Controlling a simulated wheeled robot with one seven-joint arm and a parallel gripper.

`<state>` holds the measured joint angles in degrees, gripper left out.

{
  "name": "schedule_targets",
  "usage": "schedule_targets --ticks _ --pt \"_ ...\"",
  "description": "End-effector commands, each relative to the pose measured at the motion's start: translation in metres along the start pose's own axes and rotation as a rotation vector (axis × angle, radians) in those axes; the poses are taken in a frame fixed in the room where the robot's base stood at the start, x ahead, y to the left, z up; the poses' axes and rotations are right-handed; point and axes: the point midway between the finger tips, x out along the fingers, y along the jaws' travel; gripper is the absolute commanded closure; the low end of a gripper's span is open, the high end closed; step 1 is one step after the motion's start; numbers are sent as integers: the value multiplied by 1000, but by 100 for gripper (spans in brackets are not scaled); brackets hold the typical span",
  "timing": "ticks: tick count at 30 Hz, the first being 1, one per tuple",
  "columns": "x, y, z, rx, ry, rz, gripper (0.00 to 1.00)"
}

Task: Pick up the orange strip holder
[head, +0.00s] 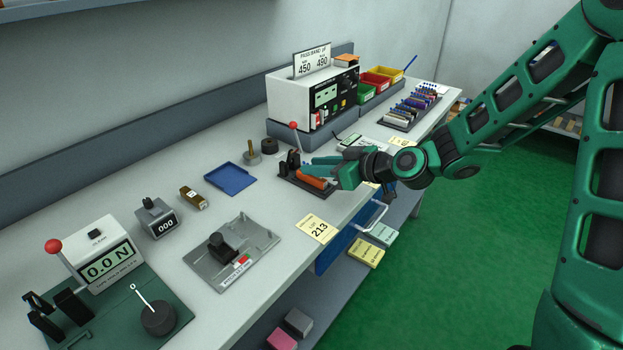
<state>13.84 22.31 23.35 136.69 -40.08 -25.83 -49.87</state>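An orange bar-shaped piece (312,182), which looks like the strip holder, lies at a dark fixture with a red-knobbed lever (293,126) near the bench's front edge. My gripper (312,167) reaches in from the right, with its teal fingers just above and beside the orange piece. The fingers and wrist hide part of it. I cannot tell whether they touch it or how far apart they are.
A white instrument (290,98) with a sign stands behind the fixture. A blue tray (230,178) and a grey plate (232,255) lie to the left. Colored bins (380,78) and a rack (411,107) stand to the right. Green floor is open in front.

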Motion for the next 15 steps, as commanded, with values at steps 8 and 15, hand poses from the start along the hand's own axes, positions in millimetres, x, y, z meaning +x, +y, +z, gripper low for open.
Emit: schedule_targets --ticks 8,15 --pt "19 0 0 0 0 0 75" --pt "18 0 0 0 0 0 94"
